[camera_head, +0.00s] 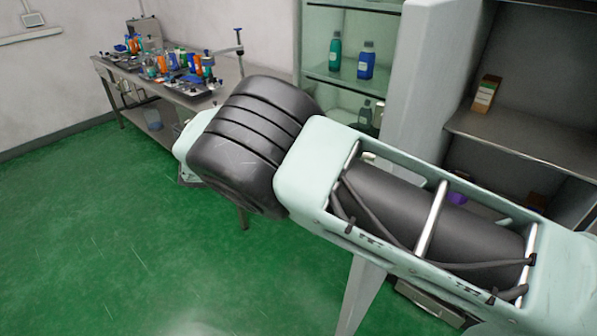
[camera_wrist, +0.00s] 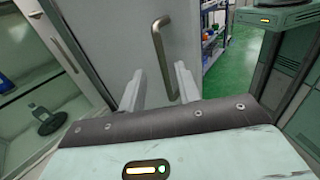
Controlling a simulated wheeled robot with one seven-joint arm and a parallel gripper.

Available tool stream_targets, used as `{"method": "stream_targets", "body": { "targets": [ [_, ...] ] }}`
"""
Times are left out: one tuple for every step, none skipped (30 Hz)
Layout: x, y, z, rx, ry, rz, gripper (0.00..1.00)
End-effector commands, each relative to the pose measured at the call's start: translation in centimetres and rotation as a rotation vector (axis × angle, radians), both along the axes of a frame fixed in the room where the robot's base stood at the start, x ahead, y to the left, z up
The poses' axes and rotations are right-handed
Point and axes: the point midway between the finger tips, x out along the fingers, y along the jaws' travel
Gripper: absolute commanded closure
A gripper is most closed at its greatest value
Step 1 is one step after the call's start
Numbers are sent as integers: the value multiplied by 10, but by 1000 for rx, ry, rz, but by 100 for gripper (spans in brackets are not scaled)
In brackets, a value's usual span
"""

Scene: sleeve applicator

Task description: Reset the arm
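In the wrist view my gripper (camera_wrist: 159,72) has its two pale fingers apart, with no object clamped between them. A metal door handle (camera_wrist: 157,40) on a light grey door (camera_wrist: 110,35) shows just ahead of the fingers, in line with the gap between them. I cannot tell whether a finger touches it. In the head view my arm stretches across the middle and lower right, and the gripper is hidden there.
A glass-shelved cabinet (camera_head: 335,14) holds a teal bottle (camera_head: 335,51) and a blue bottle (camera_head: 366,61). A cluttered metal table (camera_head: 107,66) stands at the back left. A shelf (camera_head: 520,140) with a box (camera_head: 486,94) is at right. Green floor (camera_head: 90,220) is clear at left.

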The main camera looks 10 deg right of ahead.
Motion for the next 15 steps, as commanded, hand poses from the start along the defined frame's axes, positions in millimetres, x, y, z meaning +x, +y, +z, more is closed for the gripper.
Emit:
{"method": "stream_targets", "body": {
  "targets": [
    [0, 2, 0, 0, 0, 1, 67],
    [0, 2, 0, 0, 0, 0, 67],
    [0, 3, 0, 1, 0, 0, 67],
    [0, 3, 0, 1, 0, 0, 67],
    [0, 3, 0, 1, 0, 0, 67],
    [0, 3, 1, 1, 0, 0, 67],
    [0, 3, 0, 1, 0, 0, 67],
    [0, 3, 0, 1, 0, 0, 67],
    [0, 3, 0, 1, 0, 0, 67],
    [0, 3, 0, 1, 0, 0, 67],
    [0, 3, 0, 1, 0, 0, 67],
    [0, 2, 1, 3, 0, -1, 67],
    [0, 0, 1, 13, 0, -4, 67],
    [0, -2, 1, 28, 1, -8, 67],
    [-1, -6, 2, 57, 1, -15, 67]
  ]
}}
